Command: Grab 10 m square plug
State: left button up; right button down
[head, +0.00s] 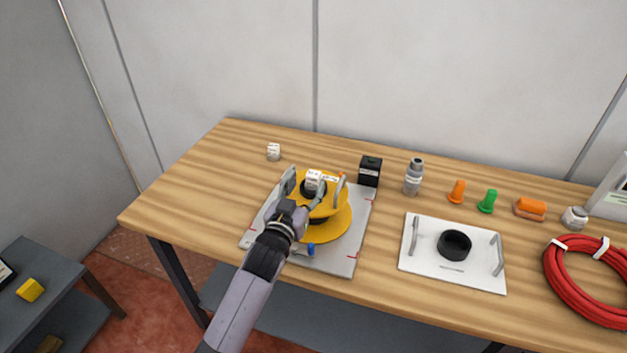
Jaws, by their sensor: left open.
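A small white cube with dark marks (314,179) sits over the dark centre of the yellow reel (332,226) on the grey plate (345,262). A second small white cube (273,152) stands alone on the table behind it. A black cube (370,171) with a pale label stands behind the plate's right corner. The labels are too small to read, so I cannot tell which is the 10 m square plug. My left gripper (304,197) is open above the reel, just in front of the first white cube; I cannot tell whether it touches it. My right gripper is out of view.
A white plate (418,267) with a black ring (454,245) and two handles lies to the right. Behind it stand a grey bottle (413,177) and orange and green plugs (488,201). A red coil (583,299) lies far right. The table's left end is clear.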

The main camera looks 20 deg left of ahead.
aim_at(312, 177)
pick_arm(q)
jog(key=shift+w+d+f+p, duration=0.1)
jog(key=shift+w+f+p, duration=0.15)
jog(key=shift+w, duration=1.3)
jog(key=shift+w+f+p, duration=0.1)
jog(key=shift+w+p, duration=0.1)
jog(key=shift+w, duration=1.35)
jog(key=shift+c, duration=0.2)
grip_shut()
